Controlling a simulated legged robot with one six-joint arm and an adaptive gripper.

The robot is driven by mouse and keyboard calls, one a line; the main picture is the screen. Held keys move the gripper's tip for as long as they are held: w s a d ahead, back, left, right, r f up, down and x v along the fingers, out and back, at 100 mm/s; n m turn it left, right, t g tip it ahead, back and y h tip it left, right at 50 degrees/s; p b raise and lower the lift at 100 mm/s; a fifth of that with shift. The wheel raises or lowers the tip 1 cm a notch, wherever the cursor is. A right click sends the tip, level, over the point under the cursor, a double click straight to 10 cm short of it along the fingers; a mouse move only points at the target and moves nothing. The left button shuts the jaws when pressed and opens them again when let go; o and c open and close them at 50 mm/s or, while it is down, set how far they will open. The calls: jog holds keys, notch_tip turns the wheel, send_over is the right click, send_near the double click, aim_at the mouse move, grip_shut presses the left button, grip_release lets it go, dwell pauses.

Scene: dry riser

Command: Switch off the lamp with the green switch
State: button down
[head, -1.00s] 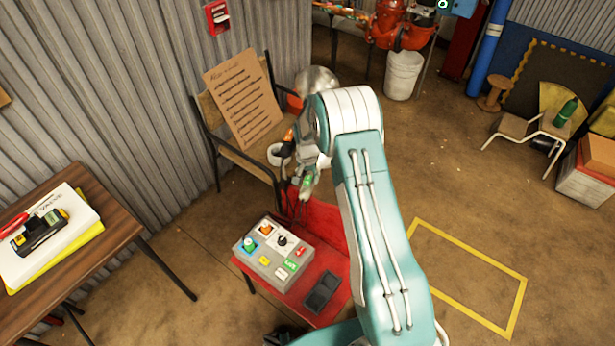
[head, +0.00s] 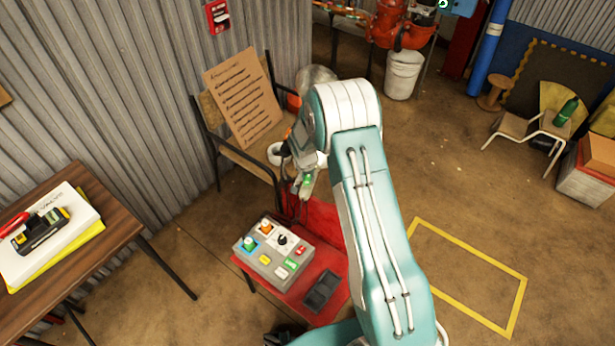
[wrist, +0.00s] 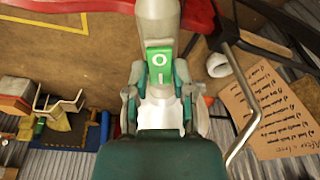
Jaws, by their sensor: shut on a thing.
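A green switch (wrist: 158,65) marked O and I shows between my gripper's fingers in the wrist view, with a pale grey rounded body (wrist: 158,14) beyond it. My gripper (wrist: 160,88) is shut on the green switch, one finger on each side. In the head view my gripper (head: 306,186) hangs over the back of the red chair (head: 325,222), with a bit of green at its tip. A silvery round shape (head: 316,76), perhaps the lamp's shade, is partly hidden behind my arm. I cannot tell whether it is lit.
A grey control box (head: 272,256) with several coloured buttons and a black tray (head: 321,291) lie on the red seat. A chair holding a written cardboard sign (head: 243,98) stands behind. A wooden table (head: 115,215) is at left.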

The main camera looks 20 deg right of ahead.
aim_at(305, 188)
jog(key=shift+c, duration=2.4)
grip_release()
jog(key=shift+f, duration=0.1)
notch_tip(305, 188, up, 12)
jog(key=s+a, duration=0.1)
jog(key=shift+s+a, duration=0.2)
jog(key=shift+s, duration=0.2)
